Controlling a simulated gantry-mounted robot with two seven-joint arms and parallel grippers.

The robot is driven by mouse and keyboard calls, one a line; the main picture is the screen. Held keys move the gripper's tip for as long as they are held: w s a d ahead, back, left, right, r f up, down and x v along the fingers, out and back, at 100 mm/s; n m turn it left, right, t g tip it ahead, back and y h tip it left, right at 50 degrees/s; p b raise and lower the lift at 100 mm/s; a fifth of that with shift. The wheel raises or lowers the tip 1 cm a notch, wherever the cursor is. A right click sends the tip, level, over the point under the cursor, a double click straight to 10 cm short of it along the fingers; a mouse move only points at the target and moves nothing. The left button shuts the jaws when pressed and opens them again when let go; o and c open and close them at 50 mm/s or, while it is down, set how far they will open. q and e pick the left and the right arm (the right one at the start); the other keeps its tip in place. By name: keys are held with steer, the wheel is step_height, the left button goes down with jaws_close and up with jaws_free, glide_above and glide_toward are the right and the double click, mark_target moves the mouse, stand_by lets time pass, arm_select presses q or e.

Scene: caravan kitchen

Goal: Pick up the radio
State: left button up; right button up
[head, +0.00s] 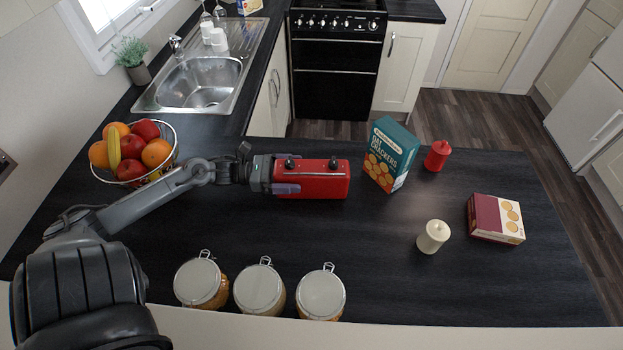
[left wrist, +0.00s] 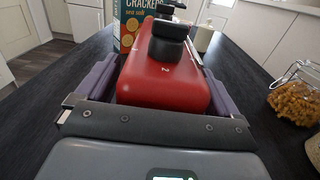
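The red radio (head: 322,180), with two black knobs on top, is on the dark counter near the middle in the head view. It fills the middle of the left wrist view (left wrist: 165,80). My left gripper (head: 285,182) comes from the left around the radio's left end. Its purple-grey fingers lie along both sides of the radio in the left wrist view (left wrist: 160,88), with no clear gap, so it looks shut on the radio. Whether the radio's base touches the counter is hard to tell. My right gripper is not in view.
A teal cracker box (head: 391,155) stands just right of the radio. A red candle (head: 437,156), a cream candle (head: 433,237) and a maroon box (head: 495,219) are farther right. Three lidded jars (head: 260,289) line the front edge. A fruit basket (head: 135,153) is at left.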

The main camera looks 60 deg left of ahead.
arm_select(q)
steer(key=c, duration=1.2)
steer(key=shift+r, duration=0.1)
steer(key=shift+c, duration=1)
steer(key=shift+r, duration=0.1)
